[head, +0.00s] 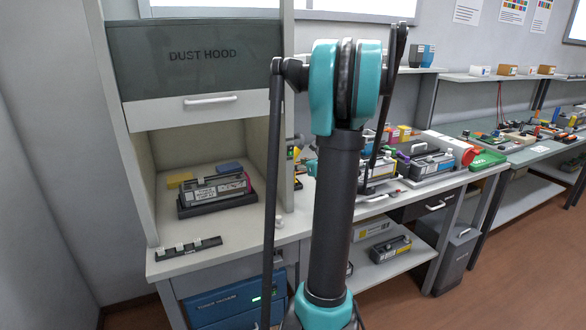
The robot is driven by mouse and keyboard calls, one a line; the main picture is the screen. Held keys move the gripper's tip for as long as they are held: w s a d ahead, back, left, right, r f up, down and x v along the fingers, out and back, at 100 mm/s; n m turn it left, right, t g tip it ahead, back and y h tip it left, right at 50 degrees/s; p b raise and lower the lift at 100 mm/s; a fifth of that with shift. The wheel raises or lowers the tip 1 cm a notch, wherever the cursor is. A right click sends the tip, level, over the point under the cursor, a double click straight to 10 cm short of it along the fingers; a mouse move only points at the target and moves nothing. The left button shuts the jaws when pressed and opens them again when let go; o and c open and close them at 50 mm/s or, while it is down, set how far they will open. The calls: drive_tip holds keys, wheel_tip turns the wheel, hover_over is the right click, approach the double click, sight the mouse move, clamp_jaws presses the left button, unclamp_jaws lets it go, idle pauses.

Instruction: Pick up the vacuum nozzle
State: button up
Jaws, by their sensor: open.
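I cannot surely pick out the vacuum nozzle. A blue toner vacuum unit (225,303) stands under the bench at the lower left, with a small lit display. A small pale part (278,222) shows at the bench edge beside my arm, too small to identify. My arm stands upright in the middle of the head view and hides part of the bench behind it. My gripper is not in view.
The dust hood (205,57) has its panel raised; a toner cartridge (214,191) sits inside on a black tray, with yellow and blue blocks behind. A black strip with pale clips (188,249) lies in front. Cluttered benches extend right; open floor (500,270) lies at lower right.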

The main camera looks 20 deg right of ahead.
drive_tip(key=x, duration=0.5)
drive_tip(key=shift+w+d, duration=0.1)
drive_tip(key=shift+d, duration=0.1)
drive_tip(key=shift+c, duration=0.3)
clamp_jaws()
drive_tip(key=shift+r, duration=0.2)
